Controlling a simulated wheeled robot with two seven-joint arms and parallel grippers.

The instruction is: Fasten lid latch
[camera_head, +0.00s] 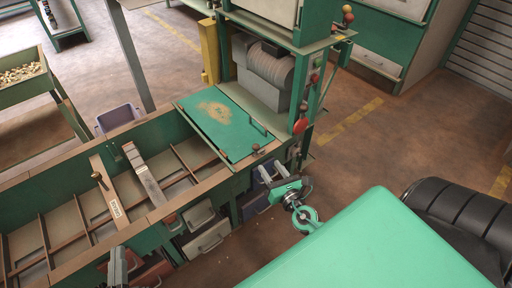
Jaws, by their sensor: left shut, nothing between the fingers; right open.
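The green lid (190,108), worn brown in its middle, lies flat over the right end of the long hopper and looks closed. A small bar handle (258,126) stands near its right edge. A small reddish knob (255,147), possibly part of the latch, sits at the lid's front right corner; the latch's state is too small to tell. My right gripper (268,171) is open and empty, just below and in front of that knob, apart from it. My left gripper (118,262) is shut and empty at the bottom left, before the hopper's front, far from the lid.
The open hopper (75,218) has several divided compartments, with a grey bar and a wooden bar across it. Bins (208,238) sit below its front. A machine post with red and yellow knobs (300,125) rises right of the lid. Floor to the right is free.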

